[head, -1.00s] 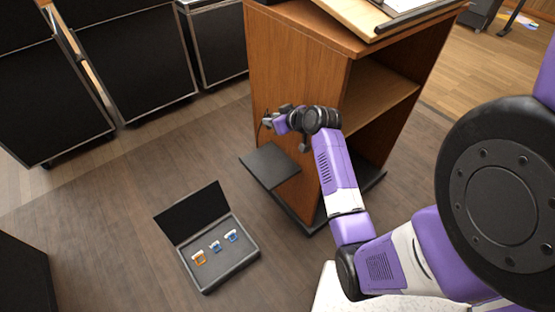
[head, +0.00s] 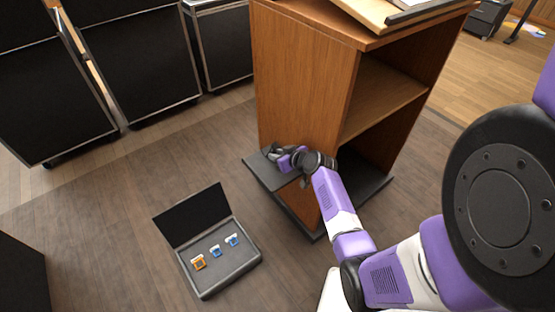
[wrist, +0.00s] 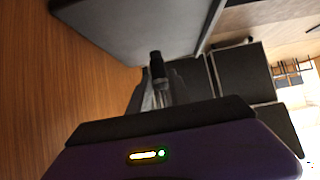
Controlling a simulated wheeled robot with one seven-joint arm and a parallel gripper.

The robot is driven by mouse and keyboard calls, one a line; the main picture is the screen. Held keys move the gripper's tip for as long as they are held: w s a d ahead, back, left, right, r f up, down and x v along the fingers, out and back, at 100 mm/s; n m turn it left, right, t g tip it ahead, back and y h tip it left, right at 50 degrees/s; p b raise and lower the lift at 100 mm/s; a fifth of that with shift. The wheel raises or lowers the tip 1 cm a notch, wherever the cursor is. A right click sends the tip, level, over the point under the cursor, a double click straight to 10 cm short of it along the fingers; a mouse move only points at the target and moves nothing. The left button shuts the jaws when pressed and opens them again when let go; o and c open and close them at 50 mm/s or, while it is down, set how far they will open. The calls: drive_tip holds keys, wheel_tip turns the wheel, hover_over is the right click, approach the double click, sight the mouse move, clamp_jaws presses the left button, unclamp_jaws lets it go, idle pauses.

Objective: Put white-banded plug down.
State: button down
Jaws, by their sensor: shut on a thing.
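My gripper (head: 270,153) is at the left side of the wooden lectern, over the small dark grey ledge (head: 264,174). It is shut on a small dark plug (wrist: 156,63), which sticks out past the fingers in the wrist view. No white band can be made out on it. The grey ledge also shows in the wrist view (wrist: 125,25), close to the plug. I cannot tell whether the plug touches it. In the head view the plug is too small and too hidden by the gripper to make out.
The wooden lectern (head: 298,85) stands right beside my gripper. An open dark case (head: 222,272) on the floor holds orange and blue pieces with white parts. Black flight cases (head: 140,65) stand at the back left. The floor between is clear.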

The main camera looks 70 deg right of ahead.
drive_tip(key=shift+f, duration=0.7)
drive_tip(key=shift+f+b, duration=0.35)
drive_tip(key=shift+b, duration=0.1)
drive_tip(key=c, duration=1.2)
unclamp_jaws()
drive_tip(key=shift+r, duration=0.1)
